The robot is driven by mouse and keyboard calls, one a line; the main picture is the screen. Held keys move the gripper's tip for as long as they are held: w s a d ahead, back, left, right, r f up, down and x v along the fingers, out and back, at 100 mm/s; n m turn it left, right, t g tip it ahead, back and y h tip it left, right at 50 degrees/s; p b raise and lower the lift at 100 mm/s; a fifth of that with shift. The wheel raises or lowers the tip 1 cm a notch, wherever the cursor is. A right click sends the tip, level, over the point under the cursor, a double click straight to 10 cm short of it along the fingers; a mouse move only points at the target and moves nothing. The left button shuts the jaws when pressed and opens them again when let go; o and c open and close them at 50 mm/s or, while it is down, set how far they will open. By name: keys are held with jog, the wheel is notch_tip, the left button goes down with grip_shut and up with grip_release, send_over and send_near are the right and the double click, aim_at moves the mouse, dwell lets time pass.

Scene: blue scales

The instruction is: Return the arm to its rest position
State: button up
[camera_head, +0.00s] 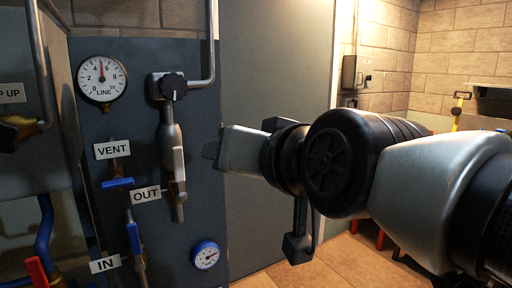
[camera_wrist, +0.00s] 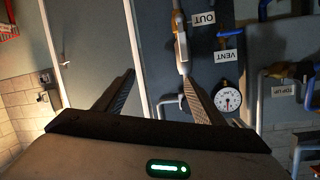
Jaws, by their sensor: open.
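My arm reaches in from the right in the head view, bent at a large black joint. My gripper (camera_head: 213,150) points left towards the blue-grey panel (camera_head: 205,110), to the right of the white-handled OUT valve (camera_head: 178,165). In the wrist view my gripper (camera_wrist: 160,83) has its two dark fingers spread apart with nothing between them. I cannot tell the exact gap between the fingertips and the panel.
The panel carries a LINE gauge (camera_head: 101,79), a blue VENT handle (camera_head: 117,183), an IN valve (camera_head: 135,238) and a small blue gauge (camera_head: 206,255). A grey door (camera_head: 275,60) stands behind my arm. Tiled floor (camera_head: 335,265) shows below, and a wall box (camera_head: 352,73) at the back.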

jog(key=s+d+f+m+g+h, duration=0.1)
jog(key=s+d+f+g+h, duration=0.3)
jog(key=d+f, duration=0.6)
jog(key=s+d+f+m+g+h, duration=0.15)
jog(key=s+d+f+g, duration=0.4)
jog(key=f, duration=0.65)
notch_tip(320, 180, up, 24)
jog(key=s+d+t+p, duration=0.1)
jog(key=p, duration=2.3)
jog(key=shift+d+r+n+t+h, duration=0.25)
jog(key=shift+d+n+t+h, duration=0.1)
jog(key=shift+n+h, duration=0.1)
jog(key=shift+s, duration=0.1)
